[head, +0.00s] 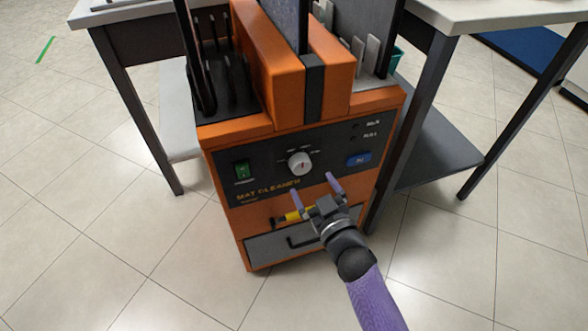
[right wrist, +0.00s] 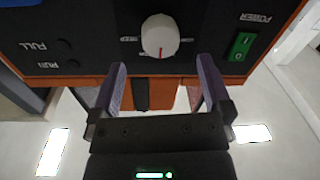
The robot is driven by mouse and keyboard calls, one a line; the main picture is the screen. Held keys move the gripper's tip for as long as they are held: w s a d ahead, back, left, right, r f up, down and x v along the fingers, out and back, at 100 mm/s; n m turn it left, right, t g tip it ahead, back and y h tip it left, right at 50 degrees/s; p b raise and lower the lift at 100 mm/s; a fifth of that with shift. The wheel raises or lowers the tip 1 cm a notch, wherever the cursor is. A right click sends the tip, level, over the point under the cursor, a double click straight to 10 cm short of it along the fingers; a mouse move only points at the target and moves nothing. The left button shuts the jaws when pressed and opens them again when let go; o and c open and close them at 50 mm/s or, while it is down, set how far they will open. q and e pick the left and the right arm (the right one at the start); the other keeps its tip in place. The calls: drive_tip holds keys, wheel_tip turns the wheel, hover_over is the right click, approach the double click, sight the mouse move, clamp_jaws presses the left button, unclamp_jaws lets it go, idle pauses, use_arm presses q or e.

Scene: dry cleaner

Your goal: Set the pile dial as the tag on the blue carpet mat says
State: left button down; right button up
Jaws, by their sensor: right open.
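The white pile dial (head: 300,162) sits on the dark front panel of the orange mat cleaner (head: 262,135). In the right wrist view, which is upside down, the dial (right wrist: 160,36) has a red mark on its lower side, toward the machine's top. A label reading DEEP is left of it there; other labels are too small to read. My right gripper (head: 314,187) is open and empty in front of the panel, just below the dial and apart from it. A dark blue mat (head: 303,22) stands upright in the top slot; I see no readable tag. My left gripper is not in view.
A green power switch (head: 242,170) is left of the dial and a blue button (head: 358,159) right of it. A yellow part (head: 293,216) and a grey drawer (head: 268,247) are below. Tables (head: 140,12) flank the machine. The tiled floor in front is clear.

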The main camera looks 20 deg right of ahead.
sight(304, 169)
drive_tip(key=w, duration=0.2)
drive_tip(key=w+b, duration=0.1)
drive_tip(key=w, duration=0.1)
drive_tip(key=shift+w+a+f+b, duration=0.2)
drive_tip(key=shift+w+b, duration=0.05)
drive_tip(key=shift+b, duration=0.05)
drive_tip(key=shift+w+r, duration=0.15)
drive_tip(key=shift+w, duration=0.15)
drive_tip(key=shift+c, duration=1)
drive_tip(key=c, duration=1.1)
drive_tip(key=shift+r+n+p, duration=0.15)
drive_tip(key=shift+n+p, duration=0.15)
drive_tip(key=shift+n, duration=0.7)
drive_tip(key=n, duration=0.2)
drive_tip(key=shift+n, duration=0.4)
drive_tip(key=o, duration=0.9)
drive_tip(key=shift+c, duration=0.2)
drive_tip(key=o, duration=0.4)
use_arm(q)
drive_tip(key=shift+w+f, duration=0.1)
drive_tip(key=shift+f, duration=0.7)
use_arm(e)
drive_tip(key=shift+o, duration=0.2)
drive_tip(key=shift+s, duration=0.1)
